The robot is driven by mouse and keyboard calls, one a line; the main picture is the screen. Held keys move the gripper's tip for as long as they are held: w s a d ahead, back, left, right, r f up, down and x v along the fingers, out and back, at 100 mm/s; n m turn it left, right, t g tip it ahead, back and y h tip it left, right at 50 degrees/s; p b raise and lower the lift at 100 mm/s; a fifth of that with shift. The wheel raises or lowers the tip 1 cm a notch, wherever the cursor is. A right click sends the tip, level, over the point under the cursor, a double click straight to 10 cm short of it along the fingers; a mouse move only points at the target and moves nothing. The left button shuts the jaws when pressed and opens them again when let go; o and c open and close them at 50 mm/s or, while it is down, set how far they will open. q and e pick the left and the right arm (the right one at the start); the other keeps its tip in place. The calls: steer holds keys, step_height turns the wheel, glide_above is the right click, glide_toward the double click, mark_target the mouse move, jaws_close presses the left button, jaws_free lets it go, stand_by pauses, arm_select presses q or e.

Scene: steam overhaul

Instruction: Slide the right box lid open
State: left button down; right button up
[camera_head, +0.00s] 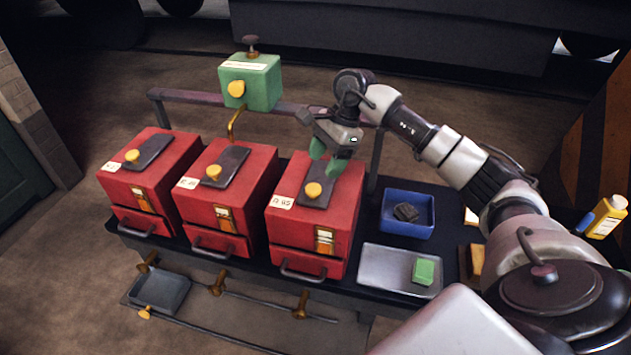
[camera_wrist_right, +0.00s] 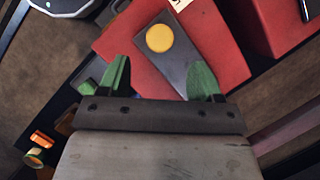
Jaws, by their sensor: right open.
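Three red boxes stand in a row on the dark bench. The right box (camera_head: 290,222) has a dark grey sliding lid (camera_head: 318,195) on top with a yellow round knob (camera_head: 313,190). My right gripper (camera_head: 325,166), with green fingertips, is above the back part of this lid, open and apart from the knob. In the right wrist view the lid (camera_wrist_right: 170,65) and its knob (camera_wrist_right: 159,38) show beyond the two spread green fingers (camera_wrist_right: 160,82), with nothing between them. The lid appears to cover the box top. My left gripper is not in view.
The middle box (camera_head: 205,205) and left box (camera_head: 130,190) have similar lids. A green box (camera_head: 262,85) is mounted on the rail behind. A blue tray (camera_head: 388,222) and a metal tray (camera_head: 375,277) with a green block (camera_head: 423,271) lie to the right.

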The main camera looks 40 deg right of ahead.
mark_target(314, 187)
steer(key=x, duration=0.6)
steer(key=shift+a+f+p, duration=0.2)
steer(key=shift+f+p, duration=0.05)
steer(key=shift+p, duration=0.15)
